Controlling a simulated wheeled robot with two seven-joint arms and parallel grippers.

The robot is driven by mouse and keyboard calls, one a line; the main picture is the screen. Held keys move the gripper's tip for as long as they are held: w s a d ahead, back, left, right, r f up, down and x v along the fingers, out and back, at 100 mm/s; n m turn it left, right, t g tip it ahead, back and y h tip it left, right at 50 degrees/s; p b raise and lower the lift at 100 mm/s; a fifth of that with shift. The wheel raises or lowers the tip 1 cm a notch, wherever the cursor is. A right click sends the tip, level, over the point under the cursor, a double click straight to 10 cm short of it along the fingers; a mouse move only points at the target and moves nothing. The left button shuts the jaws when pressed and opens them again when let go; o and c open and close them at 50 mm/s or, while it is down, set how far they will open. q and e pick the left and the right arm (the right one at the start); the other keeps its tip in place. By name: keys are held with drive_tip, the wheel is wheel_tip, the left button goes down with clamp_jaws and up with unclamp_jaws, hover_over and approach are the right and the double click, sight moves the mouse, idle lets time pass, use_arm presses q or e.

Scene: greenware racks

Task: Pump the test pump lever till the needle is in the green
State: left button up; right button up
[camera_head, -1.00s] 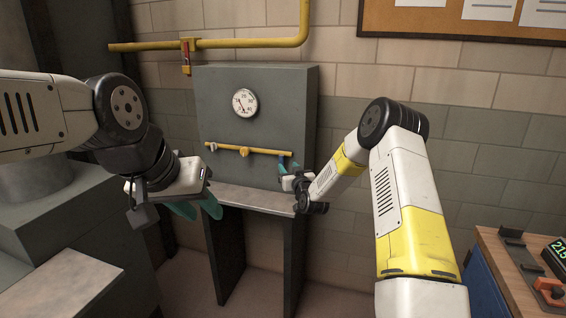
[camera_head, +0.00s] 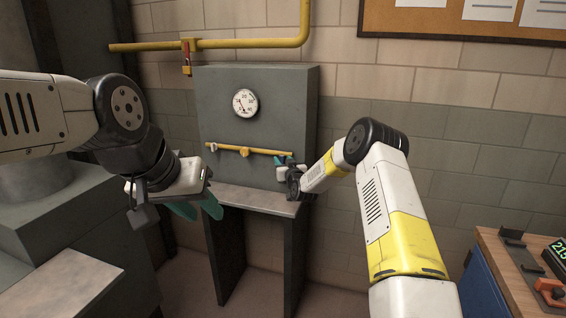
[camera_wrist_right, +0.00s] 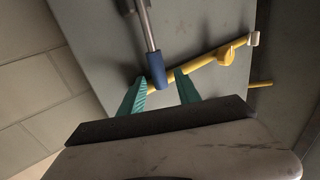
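The test pump is a grey cabinet (camera_head: 220,125) against the wall, with a round white gauge (camera_head: 245,102) on its front. The gauge has a dark needle, but its exact reading and any green band are too small to tell. The lever is a metal rod with a blue grip (camera_wrist_right: 158,72) in the right wrist view. My right gripper (camera_wrist_right: 161,92) is open, its teal fingers on either side of the grip's end, not closed on it. In the head view my right gripper (camera_head: 284,161) is by the cabinet's right side. My left gripper (camera_head: 197,209) is open and empty, left of the cabinet's ledge.
A yellow pipe with small valves (camera_head: 245,151) crosses the cabinet front below the gauge. A metal ledge (camera_head: 250,198) juts out under it. A wooden bench (camera_head: 510,265) stands at the right.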

clamp_jaws()
idle(1.2)
